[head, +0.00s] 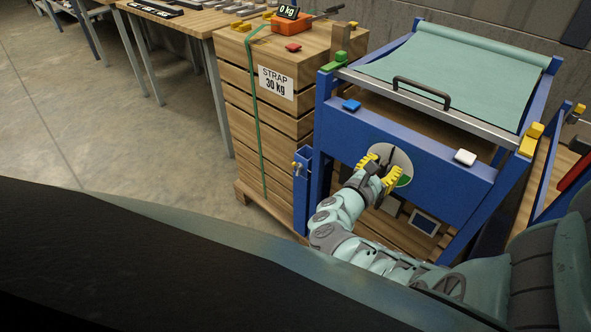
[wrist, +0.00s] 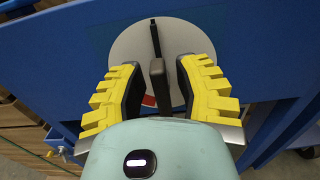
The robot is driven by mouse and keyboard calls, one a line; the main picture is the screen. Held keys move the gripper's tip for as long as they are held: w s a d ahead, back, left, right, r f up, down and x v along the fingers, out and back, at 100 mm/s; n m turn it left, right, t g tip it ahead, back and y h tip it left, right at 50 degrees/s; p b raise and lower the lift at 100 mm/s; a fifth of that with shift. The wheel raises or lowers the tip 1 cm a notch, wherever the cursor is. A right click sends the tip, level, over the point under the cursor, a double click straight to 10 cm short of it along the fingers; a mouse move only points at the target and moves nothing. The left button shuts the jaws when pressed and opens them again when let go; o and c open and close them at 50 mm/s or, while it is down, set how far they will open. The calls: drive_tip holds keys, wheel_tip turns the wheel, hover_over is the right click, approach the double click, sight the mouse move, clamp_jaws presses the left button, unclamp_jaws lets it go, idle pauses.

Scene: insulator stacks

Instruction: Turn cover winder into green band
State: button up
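The cover winder's pale round dial (head: 399,156) sits on the front blue panel, and it also shows in the wrist view (wrist: 194,38). A green band (head: 404,181) shows at the dial's lower right in the head view. In the wrist view a thin black pointer (wrist: 155,38) points up the dial, and a dark knob (wrist: 158,82) stands out from it. My gripper (head: 379,168) is open at the dial. Its yellow-padded fingers are on either side of the knob, with gaps on both sides. A small red patch (wrist: 148,100) shows low on the dial; the gripper hides its lower part.
A green cover (head: 445,75) lies over the blue frame, with a black handle (head: 421,90) at its front bar. A strapped wooden stack (head: 235,125) stands left. Blue (head: 351,105) and white (head: 465,157) buttons sit on the frame near the dial. The floor at left is clear.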

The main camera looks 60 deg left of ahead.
clamp_jaws()
drive_tip(key=shift+d+f+m, duration=0.15)
drive_tip(key=shift+m, duration=0.15)
drive_tip(key=m+b, duration=0.2)
drive_tip(key=b, duration=0.1)
drive_tip(key=m+b, duration=0.1)
drive_tip(key=m, duration=0.1)
drive_tip(key=shift+w+d+f, duration=0.1)
drive_tip(key=shift+d+f, duration=0.2)
drive_tip(key=m+b, duration=0.6)
drive_tip(key=b, duration=0.2)
drive_tip(key=f+m+b, duration=0.1)
drive_tip(key=m+b, duration=0.5)
drive_tip(key=b, duration=0.1)
drive_tip(key=f+m+b, duration=0.1)
drive_tip(key=m+b, duration=0.6)
drive_tip(key=b, duration=0.1)
drive_tip(key=shift+d+f+b, duration=0.15)
drive_tip(key=shift+d+b, duration=0.2)
